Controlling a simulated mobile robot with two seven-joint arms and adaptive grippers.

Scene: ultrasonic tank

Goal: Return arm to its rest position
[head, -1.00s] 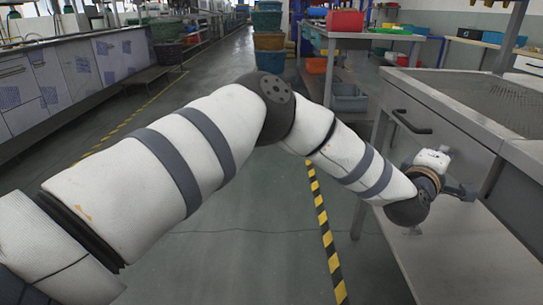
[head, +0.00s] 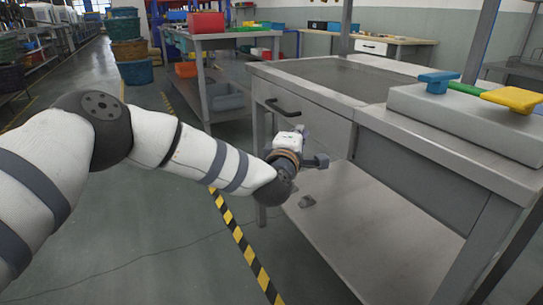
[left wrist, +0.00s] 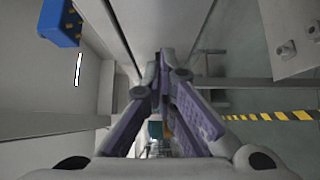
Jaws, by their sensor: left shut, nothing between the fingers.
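My left arm (head: 190,150) comes in from the left in the head view, bent at a dark elbow joint. My left gripper (head: 318,161) is at its end, in front of the workbench, below the drawer handle and above the lower shelf in the picture. The gripper is small and partly hidden by the wrist there. In the left wrist view, the purple-padded fingers of the left gripper (left wrist: 164,62) come together at their tips with nothing between them. My right gripper is in neither view.
The grey workbench (head: 300,85) has a drawer handle (head: 282,107) and a lower shelf (head: 385,230). Floor left of the striped tape (head: 240,240) is clear.

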